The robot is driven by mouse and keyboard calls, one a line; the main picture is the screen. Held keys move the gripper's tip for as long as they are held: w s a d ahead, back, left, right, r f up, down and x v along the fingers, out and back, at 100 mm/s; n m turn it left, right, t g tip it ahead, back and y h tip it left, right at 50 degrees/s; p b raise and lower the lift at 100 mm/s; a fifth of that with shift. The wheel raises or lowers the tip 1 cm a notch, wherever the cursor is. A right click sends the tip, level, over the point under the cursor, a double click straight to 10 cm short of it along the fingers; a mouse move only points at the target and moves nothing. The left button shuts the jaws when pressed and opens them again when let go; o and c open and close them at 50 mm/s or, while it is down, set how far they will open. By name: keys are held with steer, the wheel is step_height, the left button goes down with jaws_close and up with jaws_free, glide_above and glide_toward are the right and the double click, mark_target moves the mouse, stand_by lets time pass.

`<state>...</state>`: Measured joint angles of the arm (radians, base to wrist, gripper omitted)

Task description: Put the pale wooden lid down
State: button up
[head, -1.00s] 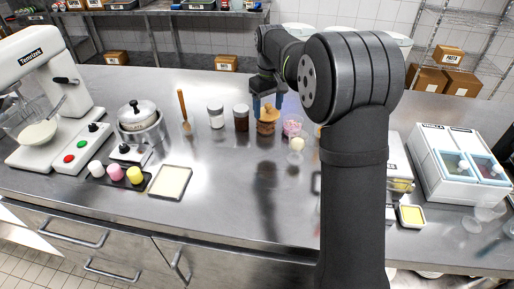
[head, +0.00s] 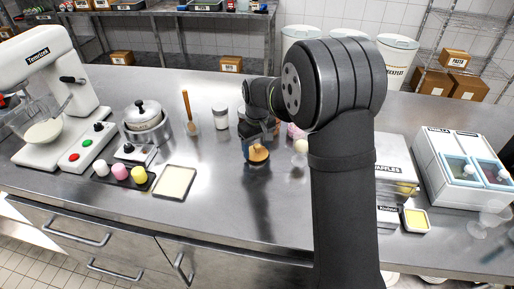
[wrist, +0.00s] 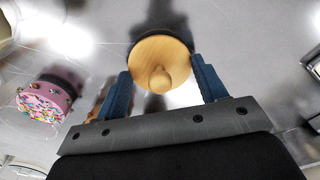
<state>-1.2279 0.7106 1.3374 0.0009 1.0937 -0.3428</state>
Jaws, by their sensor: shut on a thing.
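The pale wooden lid is a round disc with a knob (wrist: 160,72), seen from above in the wrist view. My gripper (wrist: 160,88) is shut on it, with one blue finger at each side of its rim. In the head view the lid (head: 258,154) is in front of the row of jars, under my gripper (head: 257,146). It appears to be above the bare steel counter (head: 225,220), with a dark reflection below it. The exact gap is unclear. My wrist partly hides the jars behind it.
In the head view a white-lidded jar (head: 221,118) stands behind left, a cream-coloured tray (head: 174,182) lies left, and a small pale ball-like item (head: 300,146) is right. The counter's front middle is clear.

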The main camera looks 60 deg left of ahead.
mark_target(257, 145)
steer(key=shift+f, duration=0.3)
steer(key=o, duration=1)
steer(key=shift+f, duration=0.1)
step_height(257, 145, up, 12)
steer(key=shift+r, duration=0.1)
steer(key=shift+f, duration=4.3)
steer(key=shift+f, duration=0.1)
